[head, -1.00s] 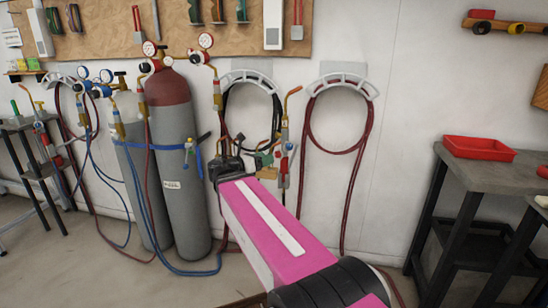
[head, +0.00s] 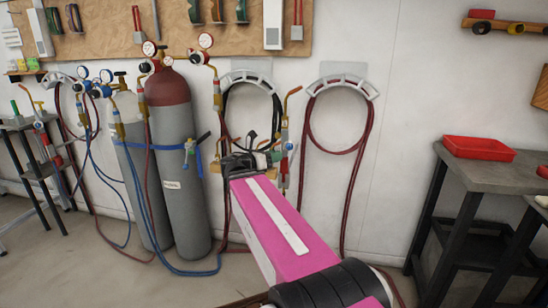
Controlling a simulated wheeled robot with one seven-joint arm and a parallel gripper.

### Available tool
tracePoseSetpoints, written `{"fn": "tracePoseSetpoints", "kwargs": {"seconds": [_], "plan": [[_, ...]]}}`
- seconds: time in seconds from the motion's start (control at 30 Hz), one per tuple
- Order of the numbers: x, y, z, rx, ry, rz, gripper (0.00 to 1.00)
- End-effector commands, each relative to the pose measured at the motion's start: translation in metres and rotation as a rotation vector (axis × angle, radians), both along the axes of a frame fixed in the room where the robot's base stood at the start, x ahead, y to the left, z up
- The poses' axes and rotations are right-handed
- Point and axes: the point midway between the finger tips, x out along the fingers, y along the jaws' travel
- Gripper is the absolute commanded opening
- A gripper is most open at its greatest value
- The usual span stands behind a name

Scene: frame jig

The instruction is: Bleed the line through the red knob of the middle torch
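A torch (head: 286,135) with a curved brass tip hangs upright to the right of my gripper, with red and blue parts on its body. A third torch (head: 43,135) is at the far left. I cannot tell for certain which one is the middle torch, and its red knob is not clearly seen. My gripper (head: 250,143) is dark and points away from me at the wall, low in front of the coiled black hose. My arm hides what is behind it, and its finger gap is unclear.
Two gas cylinders, one grey with a red top (head: 176,150), stand left of my gripper with a blue strap (head: 160,147) and gauges. Red hose (head: 358,150) hangs from a wall hook at right. A grey table (head: 480,175) with a red tray (head: 479,148) stands far right.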

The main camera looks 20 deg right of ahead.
Motion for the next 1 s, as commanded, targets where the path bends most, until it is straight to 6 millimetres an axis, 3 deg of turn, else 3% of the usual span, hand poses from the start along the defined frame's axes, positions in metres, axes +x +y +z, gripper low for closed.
{"fn": "tracePoseSetpoints", "kwargs": {"seconds": [0.47,1.0], "plan": [[0.0001,0.0002,-0.0001,0.025,-0.123,0.0,0.04],[0.0007,0.0003,0.0,0.123,-0.599,0.0,0.04]]}}
